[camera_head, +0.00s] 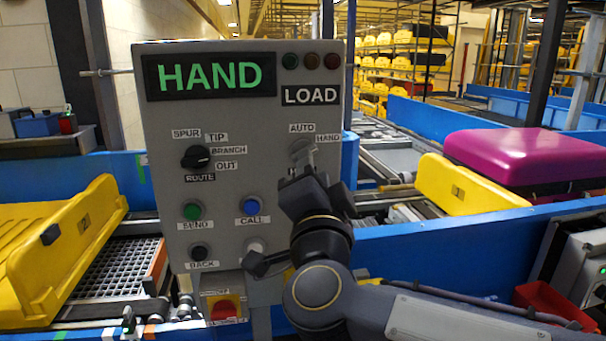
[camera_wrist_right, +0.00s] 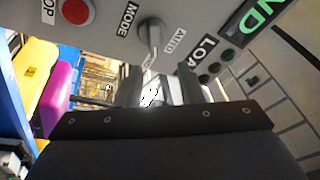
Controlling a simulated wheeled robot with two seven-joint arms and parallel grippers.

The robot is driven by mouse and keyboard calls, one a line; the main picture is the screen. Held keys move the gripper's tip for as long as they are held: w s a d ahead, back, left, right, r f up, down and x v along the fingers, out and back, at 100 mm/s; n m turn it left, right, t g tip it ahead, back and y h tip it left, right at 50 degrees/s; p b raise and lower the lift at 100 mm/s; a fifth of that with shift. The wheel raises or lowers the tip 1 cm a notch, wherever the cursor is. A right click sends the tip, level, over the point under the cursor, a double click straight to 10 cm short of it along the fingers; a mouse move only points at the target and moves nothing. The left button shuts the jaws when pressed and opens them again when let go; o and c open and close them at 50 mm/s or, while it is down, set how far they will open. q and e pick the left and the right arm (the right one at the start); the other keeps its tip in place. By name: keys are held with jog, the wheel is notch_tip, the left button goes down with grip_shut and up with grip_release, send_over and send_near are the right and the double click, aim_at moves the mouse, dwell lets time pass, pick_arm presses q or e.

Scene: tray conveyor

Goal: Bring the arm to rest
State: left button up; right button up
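My right gripper (camera_head: 303,165) is raised in front of the grey control panel (camera_head: 230,120), close to the mode switch, partly covering it and the labels below. In the right wrist view its two fingers (camera_wrist_right: 157,88) stand apart with a bright gap between them, holding nothing. The mode switch (camera_wrist_right: 151,38) is just beyond the fingertips there, its lever towards the HAND label; I cannot tell whether they touch. The panel display (camera_head: 210,76) reads HAND in green, with LOAD below right. My left gripper is not in view.
A yellow tray (camera_head: 60,245) lies at the left on the conveyor. A yellow tray with a magenta load (camera_head: 510,157) is at the right. Blue rails (camera_head: 470,245) run alongside. A red stop button (camera_wrist_right: 76,11) is on the panel. A red bin (camera_head: 550,300) is lower right.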

jog(key=s+d+f+n+g+y, duration=0.35)
jog(key=d+f+n, duration=0.2)
jog(key=f, duration=0.35)
jog(key=s+d+f+n+g+y, duration=0.3)
jog(key=s+d+f+n+g, duration=0.15)
jog(key=d+f, duration=0.3)
jog(key=s+d+f+g+h, duration=0.1)
jog(key=s+d+f+g, duration=0.2)
jog(key=s+f, duration=0.4)
jog(key=s+d+f+g+h, duration=0.2)
jog(key=s+d+f+g, duration=0.1)
jog(key=s+f, duration=0.5)
jog(key=shift+s+d+f+m+g, duration=0.15)
jog(key=shift+d+f+m+g, duration=0.15)
jog(key=shift+f+g, duration=0.5)
jog(key=shift+f+h, duration=0.1)
jog(key=shift+h, duration=0.15)
